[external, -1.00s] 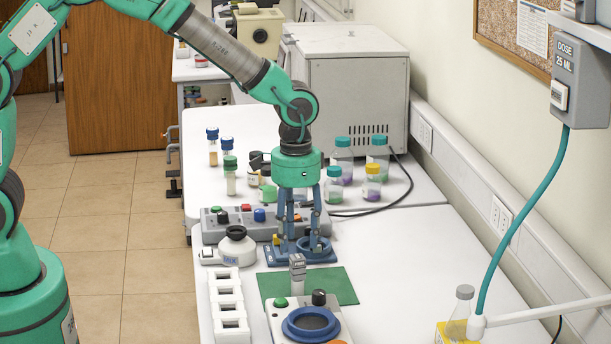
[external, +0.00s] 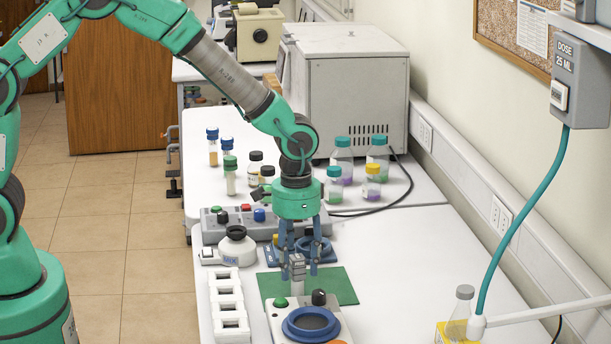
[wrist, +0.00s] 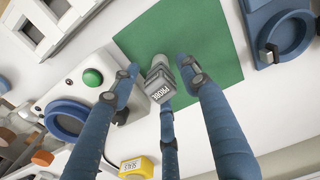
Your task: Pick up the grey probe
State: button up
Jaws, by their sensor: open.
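In the wrist view the probe (wrist: 160,85), with a label reading "PROBE", shows between my fingers. My gripper (external: 300,272) points down at the probe from above, its blue fingers spread around the probe's upper part. In the wrist view my gripper (wrist: 160,88) is open, with gaps between the fingers and the probe. The lower part of the probe is partly hidden.
The white instrument (external: 280,327) has a green button (external: 280,302) and a black knob (external: 319,297) close to the probe. A white slotted rack (external: 229,306) stands to the left. A blue ring stand (external: 270,257) and a white round vessel (external: 237,248) are behind.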

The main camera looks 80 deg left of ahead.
aim_at(298, 281)
jog(key=shift+w+f+b, duration=0.1)
jog(key=shift+f+b, duration=0.3)
jog(key=shift+f, duration=2.05)
jog(key=shift+c, duration=0.6)
grip_shut()
